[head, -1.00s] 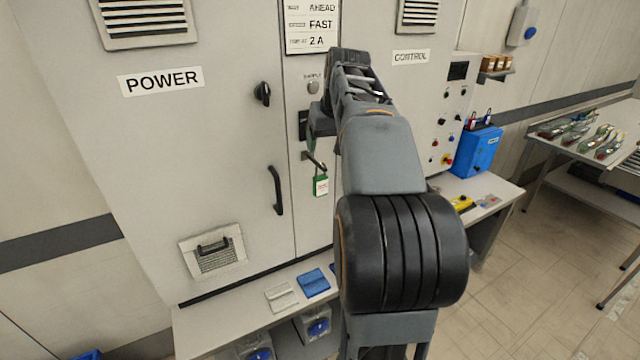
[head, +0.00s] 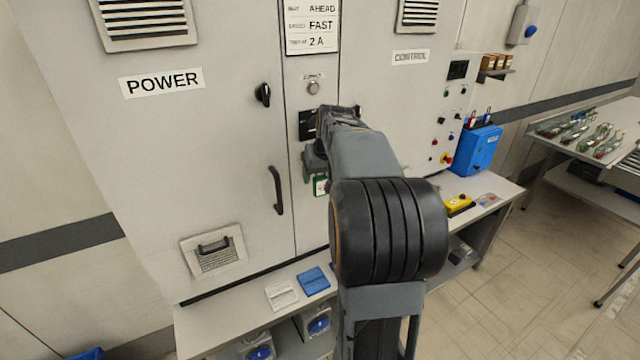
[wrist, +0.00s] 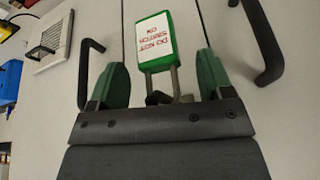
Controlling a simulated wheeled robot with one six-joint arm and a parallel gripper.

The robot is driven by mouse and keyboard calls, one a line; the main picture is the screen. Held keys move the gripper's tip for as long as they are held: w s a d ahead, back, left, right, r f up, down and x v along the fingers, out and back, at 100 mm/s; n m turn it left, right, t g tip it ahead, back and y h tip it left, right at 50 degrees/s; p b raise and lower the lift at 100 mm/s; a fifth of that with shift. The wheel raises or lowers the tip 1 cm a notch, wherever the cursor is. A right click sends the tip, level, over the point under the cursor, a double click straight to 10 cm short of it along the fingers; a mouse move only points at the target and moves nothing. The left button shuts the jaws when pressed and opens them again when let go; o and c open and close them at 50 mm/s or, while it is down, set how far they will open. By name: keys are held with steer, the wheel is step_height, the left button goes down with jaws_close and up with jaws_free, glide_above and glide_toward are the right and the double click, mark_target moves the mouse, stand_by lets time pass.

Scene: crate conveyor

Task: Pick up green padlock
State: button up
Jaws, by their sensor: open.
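The green padlock (head: 320,185) hangs on the front of the grey cabinet, partly hidden by my arm in the head view. In the wrist view the padlock (wrist: 154,42) shows a white label with red writing, and its metal shackle points toward my gripper. My gripper (wrist: 158,75) is open, with one green-padded finger on each side of the shackle and lower body. Gaps show on both sides, so the fingers look apart from it. What the shackle hangs on is partly hidden by the gripper's palm.
A black cabinet handle (head: 276,190) stands out left of the padlock, and a rotary knob (head: 262,95) is above it. A shelf below holds a blue block (head: 314,281) and a pale block (head: 281,296). A blue box (head: 481,150) stands to the right.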

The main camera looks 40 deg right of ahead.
steer(key=shift+w+f, duration=0.1)
steer(key=shift+f, duration=0.05)
steer(key=shift+c, duration=0.3)
steer(key=c, duration=0.9)
steer(key=shift+c, duration=0.2)
